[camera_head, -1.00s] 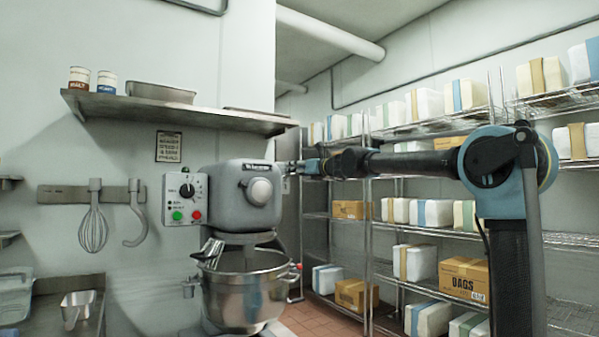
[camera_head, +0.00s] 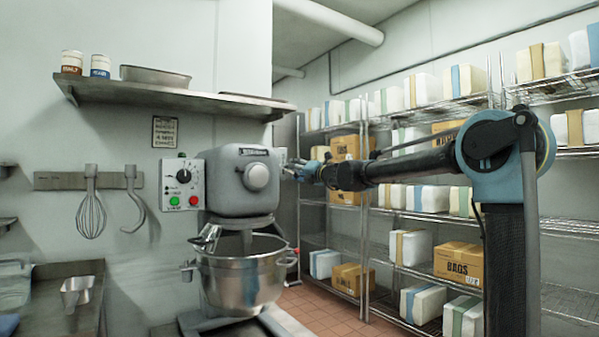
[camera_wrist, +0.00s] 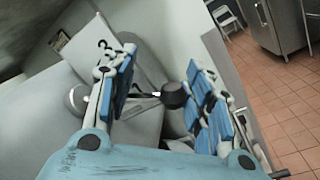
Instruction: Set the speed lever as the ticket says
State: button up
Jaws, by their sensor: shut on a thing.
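The grey mixer (camera_head: 238,190) stands against the wall with a steel bowl (camera_head: 243,275) under its head. My gripper (camera_head: 300,170) is at the right side of the mixer head. In the wrist view the speed lever (camera_wrist: 174,95) has a black knob and thin stem, reaching out from the mixer's grey side. No ticket can be read; a framed wall notice (camera_head: 165,132) has text too small to read.
A control box (camera_head: 183,184) with a dial and green and red buttons is left of the mixer head. A shelf (camera_head: 165,95) runs above it. Wire racks (camera_head: 365,230) with bags and boxes stand to the right. Tiled floor (camera_wrist: 285,115) is open beyond my gripper.

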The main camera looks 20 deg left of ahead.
jog(key=shift+s+a+f, duration=0.2)
dwell(0.4)
jog(key=o, duration=1.6)
jog(key=shift+a, duration=0.1)
jog(key=shift+s+d, duration=0.25)
jog(key=shift+d, duration=0.4)
jog(key=v, duration=1)
jog(key=shift+s+d+f, duration=0.15)
jog(key=shift+s+d, duration=0.05)
jog(key=shift+d, duration=0.05)
